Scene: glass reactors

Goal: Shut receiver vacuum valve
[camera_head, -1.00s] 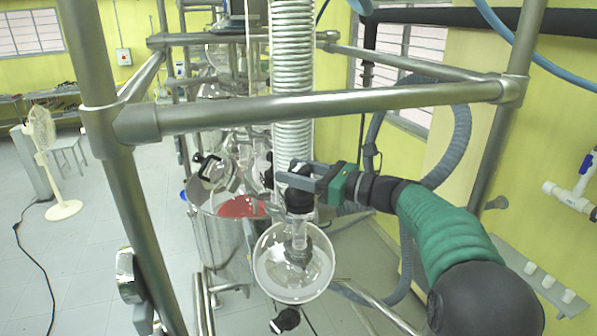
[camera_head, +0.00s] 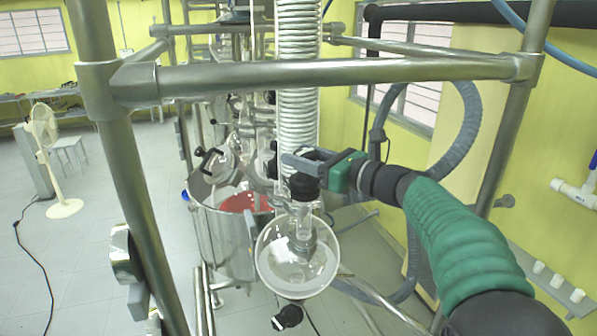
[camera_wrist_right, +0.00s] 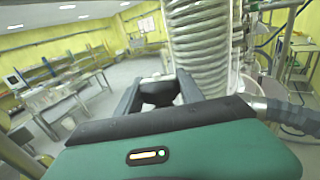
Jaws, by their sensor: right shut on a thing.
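My right gripper (camera_head: 308,164) reaches in from the right, above the round glass receiver flask (camera_head: 297,256). Its jaws are shut on a black valve knob (camera_head: 304,186) at the top of the flask's neck. In the right wrist view the black knob (camera_wrist_right: 158,92) sits between the two grey fingers (camera_wrist_right: 157,94). The knob's exact turn cannot be told. A second black valve handle (camera_head: 287,316) shows below the flask. My left gripper is not in view.
A coiled glass condenser (camera_head: 298,90) rises just behind the gripper. A steel frame bar (camera_head: 330,73) crosses above my arm. A steel vessel (camera_head: 226,236) stands left of the flask. A grey hose (camera_head: 466,125) loops behind my arm.

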